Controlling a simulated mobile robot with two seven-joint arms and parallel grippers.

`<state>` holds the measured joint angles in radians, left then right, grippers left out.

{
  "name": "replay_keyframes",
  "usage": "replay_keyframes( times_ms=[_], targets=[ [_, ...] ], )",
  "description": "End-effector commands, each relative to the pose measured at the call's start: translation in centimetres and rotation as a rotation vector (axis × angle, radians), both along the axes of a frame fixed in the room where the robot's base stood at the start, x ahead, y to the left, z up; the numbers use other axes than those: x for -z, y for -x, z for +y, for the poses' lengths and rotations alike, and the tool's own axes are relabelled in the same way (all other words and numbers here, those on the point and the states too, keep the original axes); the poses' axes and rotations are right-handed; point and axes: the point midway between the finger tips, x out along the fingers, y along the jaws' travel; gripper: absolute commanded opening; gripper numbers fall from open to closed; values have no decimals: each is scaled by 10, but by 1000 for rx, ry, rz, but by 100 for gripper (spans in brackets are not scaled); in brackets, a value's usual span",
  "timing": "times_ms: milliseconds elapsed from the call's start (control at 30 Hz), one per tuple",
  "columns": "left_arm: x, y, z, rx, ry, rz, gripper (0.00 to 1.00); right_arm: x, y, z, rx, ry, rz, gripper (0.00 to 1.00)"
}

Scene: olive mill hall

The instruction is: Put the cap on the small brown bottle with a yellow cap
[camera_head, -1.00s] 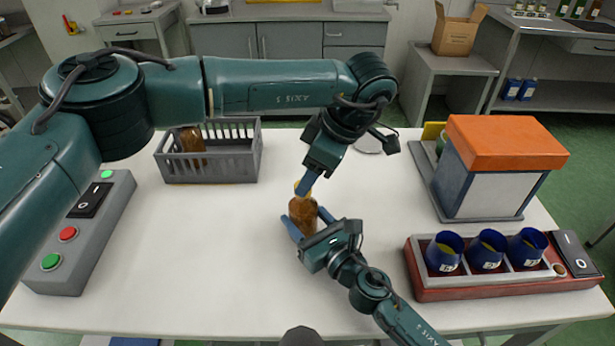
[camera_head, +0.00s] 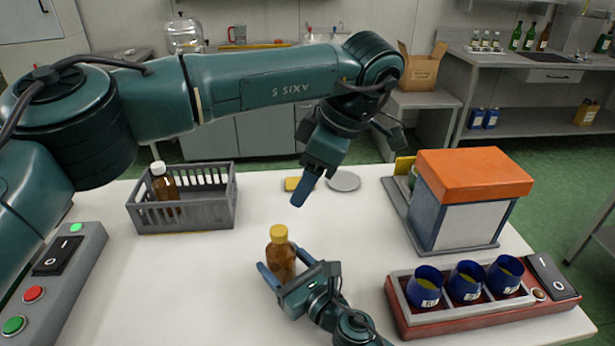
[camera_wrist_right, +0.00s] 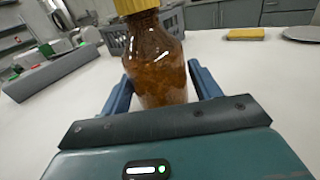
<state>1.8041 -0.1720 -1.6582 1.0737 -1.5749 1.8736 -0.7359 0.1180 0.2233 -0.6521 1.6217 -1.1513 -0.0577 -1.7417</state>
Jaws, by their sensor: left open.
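The small brown bottle (camera_head: 281,263) stands upright on the white table near the middle. The yellow cap (camera_head: 278,233) sits on its top and looks level. My right gripper (camera_head: 285,268) has its fingers on both sides of the bottle, low on its body. My left gripper (camera_head: 305,190) is open and empty, above and behind the bottle, clear of the cap.
A grey crate (camera_head: 190,220) holds another brown bottle with a white cap (camera_head: 164,188). A yellow pad (camera_head: 298,184) and grey disc (camera_head: 343,181) lie behind. An orange-topped machine (camera_head: 473,180) and a red rack (camera_head: 480,310) with blue cups stand right; a button panel (camera_head: 58,265) stands left.

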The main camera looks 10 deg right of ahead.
Motion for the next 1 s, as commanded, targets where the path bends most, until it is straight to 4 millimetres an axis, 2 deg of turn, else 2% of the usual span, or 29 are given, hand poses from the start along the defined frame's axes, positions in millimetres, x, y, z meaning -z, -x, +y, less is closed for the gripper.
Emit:
replay_keyframes(
  times_ms=[200,533,667,1000],
  targets=[
    [0,0,0,0,0,0,54,0,0,0,0,0,0,78],
    [1,0,0,0,0,0,54,1,7,-5,0,1,0,78],
    [3,0,0,0,0,0,54,2,26,-18,-1,2,2,78],
    [21,0,0,0,0,0,54,4,88,-59,-1,2,2,78]
  ],
)
